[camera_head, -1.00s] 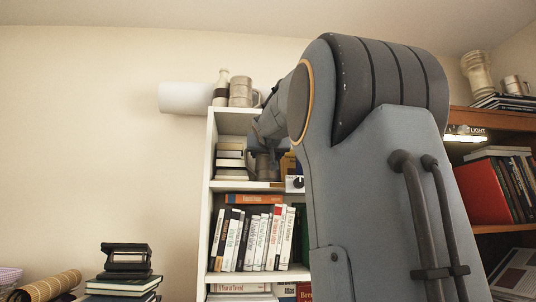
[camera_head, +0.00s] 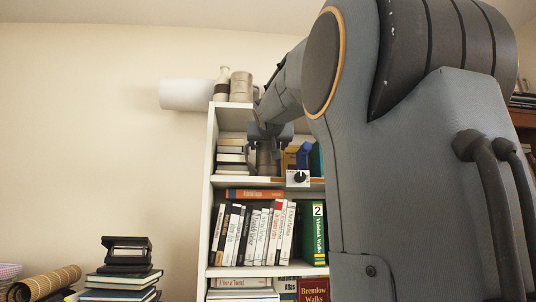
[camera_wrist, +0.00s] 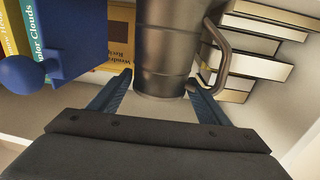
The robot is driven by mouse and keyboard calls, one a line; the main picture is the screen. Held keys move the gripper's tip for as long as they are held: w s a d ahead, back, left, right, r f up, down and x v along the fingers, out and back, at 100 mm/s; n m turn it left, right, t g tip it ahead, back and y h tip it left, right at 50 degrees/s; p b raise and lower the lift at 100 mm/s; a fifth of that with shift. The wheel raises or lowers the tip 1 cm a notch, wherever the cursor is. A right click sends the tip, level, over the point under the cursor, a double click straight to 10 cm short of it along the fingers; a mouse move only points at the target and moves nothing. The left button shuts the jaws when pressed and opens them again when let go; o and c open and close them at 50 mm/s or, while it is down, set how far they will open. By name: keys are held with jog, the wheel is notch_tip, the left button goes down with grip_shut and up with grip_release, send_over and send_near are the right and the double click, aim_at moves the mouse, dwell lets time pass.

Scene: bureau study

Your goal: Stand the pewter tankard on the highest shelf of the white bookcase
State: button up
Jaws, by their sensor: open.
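The pewter tankard (camera_head: 266,160) is in the upper compartment of the white bookcase (camera_head: 212,150) and appears to stand upright on its shelf board. In the wrist view the tankard (camera_wrist: 165,45) shows dark metal with bands and a handle on the right. My gripper (camera_head: 270,142) is at the tankard's upper part in the head view. In the wrist view my gripper (camera_wrist: 160,88) is open, with one finger on each side of the tankard's near end. Whether a finger touches it, I cannot tell. My arm hides the bookcase's right part.
Left of the tankard is a stack of books (camera_head: 231,158). Right are yellow books (camera_head: 290,158) and a blue object (camera_wrist: 70,40). A small white box with a black knob (camera_head: 298,178) sits at the shelf edge. A bottle (camera_head: 221,84) and mug (camera_head: 241,87) stand on top.

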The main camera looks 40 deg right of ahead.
jog(key=b+v, duration=0.2)
jog(key=v, duration=0.5)
dwell(0.4)
